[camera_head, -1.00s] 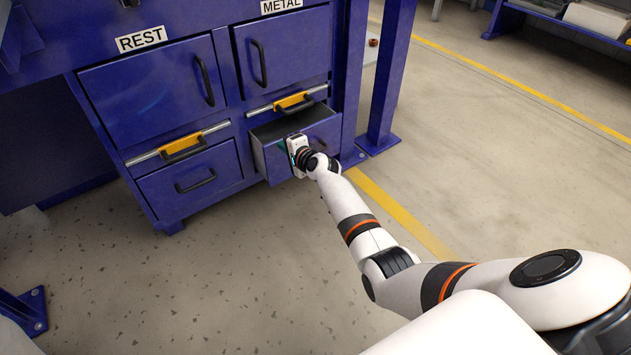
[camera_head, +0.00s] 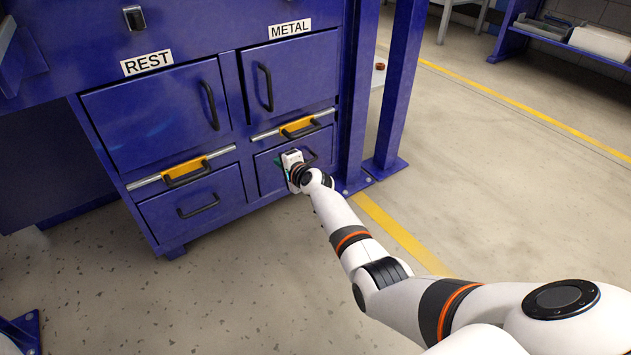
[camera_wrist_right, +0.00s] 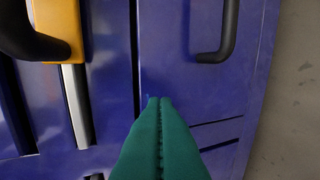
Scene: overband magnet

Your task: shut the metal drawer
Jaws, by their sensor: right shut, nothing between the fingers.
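The metal drawer (camera_head: 268,181) is the blue lower drawer on the right, under the METAL label (camera_head: 290,28). Its front now looks flush with the cabinet. My right gripper (camera_head: 280,164) is at the left part of the drawer front, beside its black handle (camera_head: 311,157). In the right wrist view, the green fingertips (camera_wrist_right: 160,100) are together with nothing between them. They point at the blue drawer face (camera_wrist_right: 190,78), with the handle (camera_wrist_right: 224,38) to their upper right. Contact with the face is hard to tell. My left gripper is not in view.
Above the drawer is a rail with a yellow-backed black handle (camera_head: 299,128) and a blue door (camera_head: 292,75). To the left is the REST side, with its own lower drawer (camera_head: 193,205). A blue post (camera_head: 398,90) stands at the right. The floor in front is open.

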